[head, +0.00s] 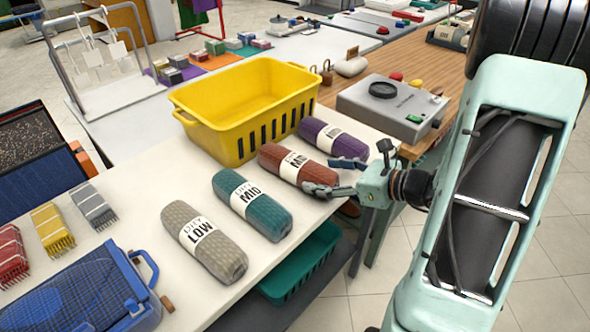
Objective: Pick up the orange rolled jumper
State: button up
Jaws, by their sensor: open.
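The orange rolled jumper (285,161) looks rust-brown and lies on the white table with a white paper band around it. The band's lettering is partly legible. My gripper (323,175) is open at the jumper's near right end, with one finger towards the purple roll and the other at the jumper's front edge. The lower finger overlaps the jumper's end in the picture; I cannot tell whether it touches.
A purple roll (333,139) lies close behind the jumper; a teal roll (268,216) and a grey roll (220,256) lie in front. A yellow basket (215,131) stands behind them. A grey device (377,98) sits on the wooden counter. A teal crate (317,254) is below.

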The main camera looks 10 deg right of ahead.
aim_at(301, 170)
jog(key=x, duration=0.7)
jog(key=shift+w+a+r, duration=0.15)
jog(key=shift+c, duration=0.7)
jog(key=shift+r, duration=0.1)
jog(key=c, duration=1.5)
